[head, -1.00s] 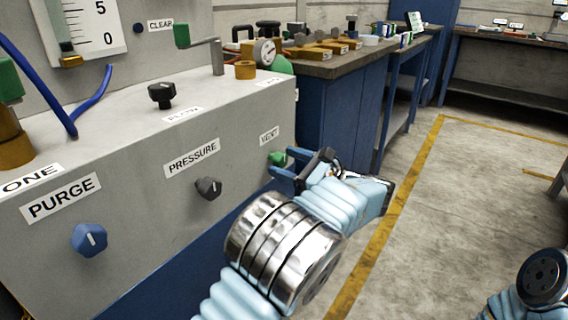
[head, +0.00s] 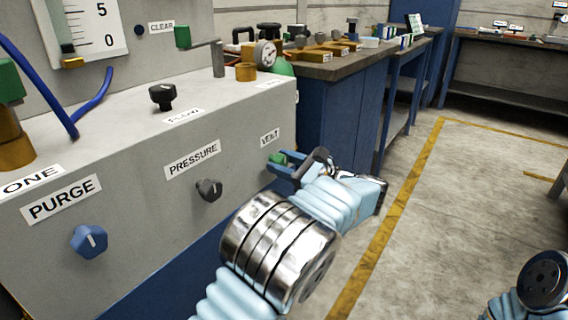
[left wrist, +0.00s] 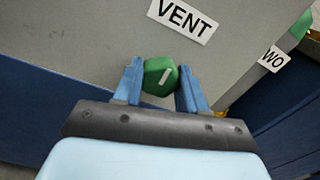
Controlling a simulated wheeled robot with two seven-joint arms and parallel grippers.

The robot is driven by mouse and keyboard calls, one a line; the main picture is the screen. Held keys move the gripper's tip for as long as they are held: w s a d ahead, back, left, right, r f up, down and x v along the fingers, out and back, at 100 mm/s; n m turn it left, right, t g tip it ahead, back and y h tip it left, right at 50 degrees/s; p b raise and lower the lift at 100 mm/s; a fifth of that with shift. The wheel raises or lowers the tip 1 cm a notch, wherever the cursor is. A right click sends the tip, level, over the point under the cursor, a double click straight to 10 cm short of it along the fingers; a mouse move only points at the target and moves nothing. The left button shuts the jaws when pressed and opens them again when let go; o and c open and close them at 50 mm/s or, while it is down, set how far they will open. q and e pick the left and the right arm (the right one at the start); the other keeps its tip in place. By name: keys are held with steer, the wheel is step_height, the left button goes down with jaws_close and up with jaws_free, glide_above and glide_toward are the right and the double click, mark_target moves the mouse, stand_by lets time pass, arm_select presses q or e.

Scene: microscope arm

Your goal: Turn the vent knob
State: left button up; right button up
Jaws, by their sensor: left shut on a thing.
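The green vent knob (head: 277,159) is on the front face of the grey panel box (head: 140,190), below the VENT label (head: 270,137). In the left wrist view the knob (left wrist: 160,74) shows a pale pointer mark, tilted a little from upright in the picture. My left gripper (head: 282,165) is at the knob. In the left wrist view its two blue fingers (left wrist: 160,82) stand on either side of the knob, shut on it. My right gripper is not in view; only part of my right arm shows at the lower right.
A black knob (head: 162,96) is on the box top. A workbench (head: 345,65) stands behind. The floor at right is clear.

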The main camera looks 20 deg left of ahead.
arm_select(q)
steer(key=shift+f+n, duration=0.1)
steer(key=shift+n, duration=0.2)
steer(key=n+b, duration=0.1)
steer(key=n, duration=0.2)
steer(key=shift+n, duration=0.3)
steer(key=n+b, duration=0.2)
steer(key=n, duration=0.2)
steer(key=shift+f+n, duration=0.15)
steer(key=shift+n, duration=0.15)
steer(key=n+b, duration=0.3)
steer(key=n, duration=0.1)
steer(key=shift+n, duration=0.3)
steer(key=n+b, duration=0.2)
steer(key=shift+d+n+b, duration=0.1)
steer(key=shift+n+b, duration=0.25)
steer(key=shift+n, duration=0.05)
steer(key=shift+n+b, duration=0.6)
steer(key=shift+n, duration=0.2)
steer(key=shift+r, duration=0.25)
steer(key=o, duration=1.1)
steer(key=shift+c, duration=0.2)
